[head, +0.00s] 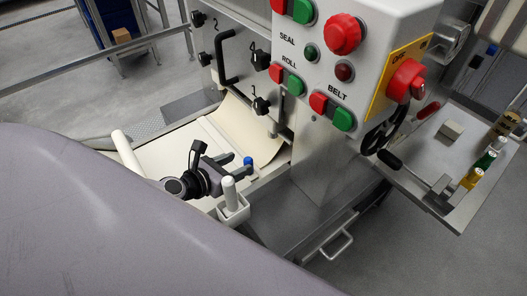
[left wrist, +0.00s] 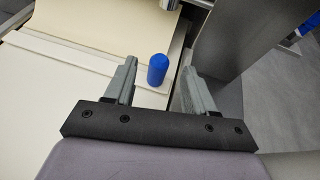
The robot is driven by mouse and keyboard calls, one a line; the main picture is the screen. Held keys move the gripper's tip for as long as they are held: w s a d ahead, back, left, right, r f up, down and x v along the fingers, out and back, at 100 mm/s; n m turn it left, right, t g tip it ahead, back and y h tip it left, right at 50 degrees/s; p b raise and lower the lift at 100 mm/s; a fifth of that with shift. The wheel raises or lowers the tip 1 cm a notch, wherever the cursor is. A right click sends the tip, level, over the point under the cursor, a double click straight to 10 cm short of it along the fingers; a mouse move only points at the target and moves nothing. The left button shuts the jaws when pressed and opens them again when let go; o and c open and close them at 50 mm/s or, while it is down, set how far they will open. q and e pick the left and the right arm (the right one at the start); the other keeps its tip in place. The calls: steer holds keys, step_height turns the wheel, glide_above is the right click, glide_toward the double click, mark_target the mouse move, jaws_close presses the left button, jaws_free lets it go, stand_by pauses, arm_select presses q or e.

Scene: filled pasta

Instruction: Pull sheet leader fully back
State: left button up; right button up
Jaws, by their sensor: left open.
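The cream sheet (head: 243,128) curves down out of the machine onto a pale flat bed. A white bar (head: 208,132) lies across its front end; the bar also shows in the left wrist view (left wrist: 75,56). A blue knob (head: 248,162) stands at the bar's right end. My left gripper (head: 238,168) is open. In the left wrist view the blue knob (left wrist: 157,69) shows between its two grey fingers (left wrist: 159,76), with a gap on both sides. Whether the fingers are level with the knob is hard to tell. My right gripper is not in view.
The control box (head: 350,50) with red and green buttons overhangs right of the bed. A white holder (head: 233,210) with a white-handled item stands close below my left gripper. A grey side table (head: 450,160) holds tools and small bottles. A metal drawer handle (head: 337,247) juts out below.

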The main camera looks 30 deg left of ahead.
mark_target(245, 161)
arm_select(q)
steer(key=shift+x, duration=3.6)
steer(key=shift+f, duration=0.1)
